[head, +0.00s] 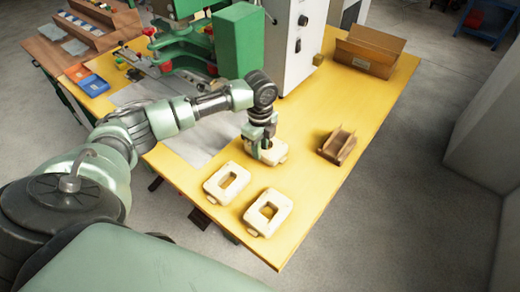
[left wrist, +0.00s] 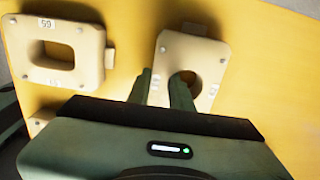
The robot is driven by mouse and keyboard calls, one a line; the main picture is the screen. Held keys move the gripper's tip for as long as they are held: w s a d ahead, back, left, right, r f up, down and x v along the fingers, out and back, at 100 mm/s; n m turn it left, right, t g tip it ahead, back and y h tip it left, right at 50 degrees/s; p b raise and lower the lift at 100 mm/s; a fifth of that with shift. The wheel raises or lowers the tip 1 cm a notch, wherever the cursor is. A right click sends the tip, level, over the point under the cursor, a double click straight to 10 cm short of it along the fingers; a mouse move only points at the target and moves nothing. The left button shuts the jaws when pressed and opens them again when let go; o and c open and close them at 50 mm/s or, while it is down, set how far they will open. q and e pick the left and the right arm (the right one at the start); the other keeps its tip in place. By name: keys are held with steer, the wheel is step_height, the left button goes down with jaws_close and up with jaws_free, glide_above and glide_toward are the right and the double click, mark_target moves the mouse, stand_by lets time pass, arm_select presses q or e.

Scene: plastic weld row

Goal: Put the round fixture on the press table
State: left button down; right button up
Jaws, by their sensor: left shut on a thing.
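A cream block fixture (head: 277,154) with a round hole is at the middle of the yellow table (head: 345,95). It also shows in the left wrist view (left wrist: 207,62). My left gripper (head: 264,146) is shut on its wall, one finger outside the edge and one in the hole; the fingers also show in the left wrist view (left wrist: 160,88). The fixture is at or very near the table top; I cannot tell if it touches. A green press (head: 185,42) stands at the back left, with a grey plate (head: 140,92) before it. My right gripper is not in view.
Two cream fixtures with longer openings, one (head: 212,194) at the left and one (head: 285,203) near the front corner, lie close by. A brown holder (head: 338,147) stands to the right. A cardboard box (head: 368,52) and a white cabinet (head: 294,45) are behind. The right edge is clear.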

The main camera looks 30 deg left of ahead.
arm_select(q)
steer(key=shift+f, duration=0.2)
steer(key=shift+f, duration=0.15)
steer(key=c, duration=1.3)
jaws_free()
steer(key=shift+o, duration=0.2)
step_height(320, 180, up, 12)
